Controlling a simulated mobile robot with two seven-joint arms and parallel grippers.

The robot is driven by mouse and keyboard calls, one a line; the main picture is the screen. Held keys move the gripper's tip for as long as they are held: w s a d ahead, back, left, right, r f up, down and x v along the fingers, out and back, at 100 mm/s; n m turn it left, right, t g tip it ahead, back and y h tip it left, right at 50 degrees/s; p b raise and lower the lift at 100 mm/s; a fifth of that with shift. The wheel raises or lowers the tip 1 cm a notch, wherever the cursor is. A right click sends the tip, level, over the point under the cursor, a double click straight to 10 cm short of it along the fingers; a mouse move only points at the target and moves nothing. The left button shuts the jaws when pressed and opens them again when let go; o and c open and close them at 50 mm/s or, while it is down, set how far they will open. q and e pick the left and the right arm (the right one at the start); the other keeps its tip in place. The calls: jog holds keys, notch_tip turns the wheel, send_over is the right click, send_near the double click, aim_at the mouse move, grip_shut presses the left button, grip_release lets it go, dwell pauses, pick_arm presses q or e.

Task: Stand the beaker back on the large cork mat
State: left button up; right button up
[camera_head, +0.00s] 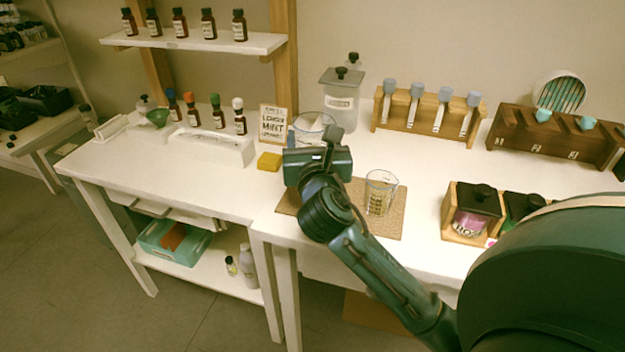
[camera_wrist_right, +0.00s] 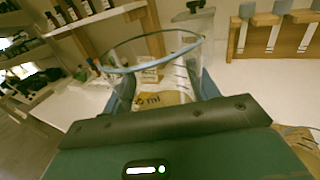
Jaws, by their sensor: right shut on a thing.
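A clear glass beaker (camera_head: 308,126) with a blue-tinted rim is held in my right gripper (camera_head: 317,148). It also shows large in the right wrist view (camera_wrist_right: 155,50), between the two fingers, with graduation marks and a partly readable ml label. In the head view, the gripper hides its lower part, so I cannot tell how high its base is. The cork mat (camera_head: 392,225) lies near the table's front edge, partly hidden by my right arm. A second clear beaker (camera_head: 380,192) with markings stands on the mat, right of the gripper. My left gripper is not in view.
A yellow sponge (camera_head: 269,161) and a lemon mint sign (camera_head: 272,124) are left of the gripper. A lidded jar (camera_head: 342,100) and a wooden rack of tubes (camera_head: 425,112) stand behind. Wooden boxes with dark-lidded jars (camera_head: 472,212) stand right of the mat.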

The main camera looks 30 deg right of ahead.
jog(key=shift+f+b, duration=0.85)
jog(key=shift+f, duration=2.2)
jog(key=shift+f, duration=0.15)
jog(key=o, duration=1.1)
jog(key=shift+o, duration=0.2)
jog(key=v, duration=1.2)
